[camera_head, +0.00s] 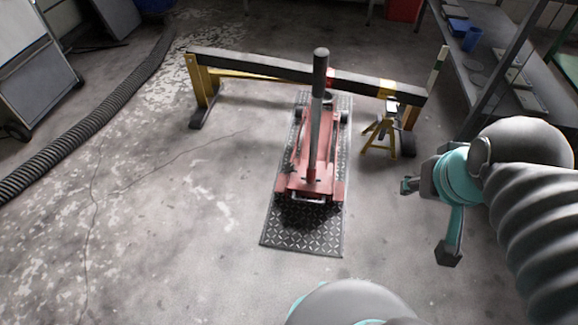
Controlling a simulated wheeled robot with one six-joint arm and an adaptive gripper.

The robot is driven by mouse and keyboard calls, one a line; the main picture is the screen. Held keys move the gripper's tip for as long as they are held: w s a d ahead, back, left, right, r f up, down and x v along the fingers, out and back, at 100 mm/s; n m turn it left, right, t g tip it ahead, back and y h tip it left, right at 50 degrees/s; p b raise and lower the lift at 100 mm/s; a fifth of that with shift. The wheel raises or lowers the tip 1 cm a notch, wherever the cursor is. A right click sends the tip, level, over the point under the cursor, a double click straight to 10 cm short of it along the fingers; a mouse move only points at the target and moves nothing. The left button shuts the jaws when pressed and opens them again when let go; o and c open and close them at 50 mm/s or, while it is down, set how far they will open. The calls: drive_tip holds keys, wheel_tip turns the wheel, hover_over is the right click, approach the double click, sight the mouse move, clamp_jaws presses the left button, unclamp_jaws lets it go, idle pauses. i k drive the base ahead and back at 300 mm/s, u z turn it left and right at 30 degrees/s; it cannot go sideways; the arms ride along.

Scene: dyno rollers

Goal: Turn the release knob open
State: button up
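A red floor jack (299,182) stands on the floor in the middle of the view. Its long grey handle (316,115) rises upright from a red socket and ends in a darker top. I cannot clearly pick out the release knob on the jack. My gripper (428,219) is at the right, in front of the jack and well to its right, touching nothing. Its two dark fingers are spread wide apart, and nothing is between them.
The jack stands on a diamond-plate mat (303,239). A black and yellow beam (262,66) crosses behind it, with a yellow jack stand (378,134) at right. A shelf (480,75) stands far right and a ribbed hose (92,118) runs left.

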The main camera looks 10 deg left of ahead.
sight(290, 167)
drive_tip(key=k, duration=0.5)
drive_tip(key=u, duration=1.95)
drive_tip(key=i, duration=1.05)
drive_tip(key=z, duration=1.95)
